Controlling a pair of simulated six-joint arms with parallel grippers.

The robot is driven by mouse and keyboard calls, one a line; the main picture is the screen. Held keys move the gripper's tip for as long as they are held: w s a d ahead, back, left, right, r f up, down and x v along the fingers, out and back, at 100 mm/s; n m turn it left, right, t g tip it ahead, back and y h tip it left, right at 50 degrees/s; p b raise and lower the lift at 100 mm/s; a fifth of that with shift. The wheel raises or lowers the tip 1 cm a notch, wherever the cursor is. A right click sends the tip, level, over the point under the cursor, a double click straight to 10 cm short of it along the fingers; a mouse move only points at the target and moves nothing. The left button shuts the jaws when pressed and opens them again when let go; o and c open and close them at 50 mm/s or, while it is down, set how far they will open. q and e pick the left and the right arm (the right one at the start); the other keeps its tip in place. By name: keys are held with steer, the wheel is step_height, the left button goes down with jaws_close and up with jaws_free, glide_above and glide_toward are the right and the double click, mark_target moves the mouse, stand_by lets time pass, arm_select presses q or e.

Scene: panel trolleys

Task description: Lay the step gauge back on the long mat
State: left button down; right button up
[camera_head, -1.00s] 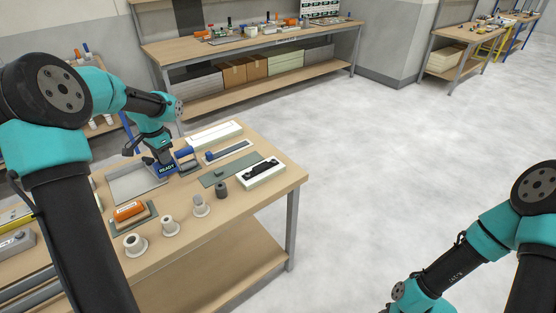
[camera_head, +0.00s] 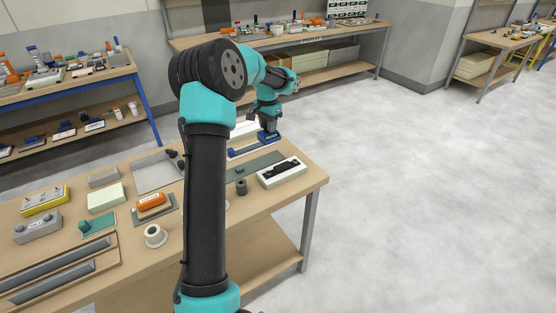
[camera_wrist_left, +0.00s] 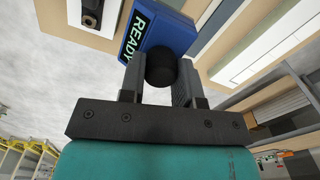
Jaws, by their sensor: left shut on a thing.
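My left gripper (camera_head: 269,125) reaches over the far right part of the near bench. It is shut on the black knob (camera_wrist_left: 160,69) of a blue block (camera_wrist_left: 162,28) marked READY. The blue block also shows below the gripper in the head view (camera_head: 269,137); I cannot tell whether it touches the bench. A long grey-green mat (camera_head: 262,164) lies just in front of it. A white tray (camera_head: 294,176) with a black stepped piece (camera_head: 280,170) lies right of the mat. I cannot tell surely which piece is the step gauge. My right gripper is out of view.
My left arm hides part of the bench middle. An orange piece (camera_head: 151,201), a white flanged ring (camera_head: 156,236) and a dark grey cylinder (camera_head: 241,187) stand on the bench. Open floor lies right of the bench.

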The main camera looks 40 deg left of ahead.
mark_target(268, 135)
arm_select(q)
steer(key=shift+f, duration=2.5)
steer(key=shift+f, duration=2.5)
steer(key=shift+f, duration=0.1)
steer(key=c, duration=0.8)
jaws_free()
step_height(268, 135, up, 12)
steer(key=shift+r, duration=0.1)
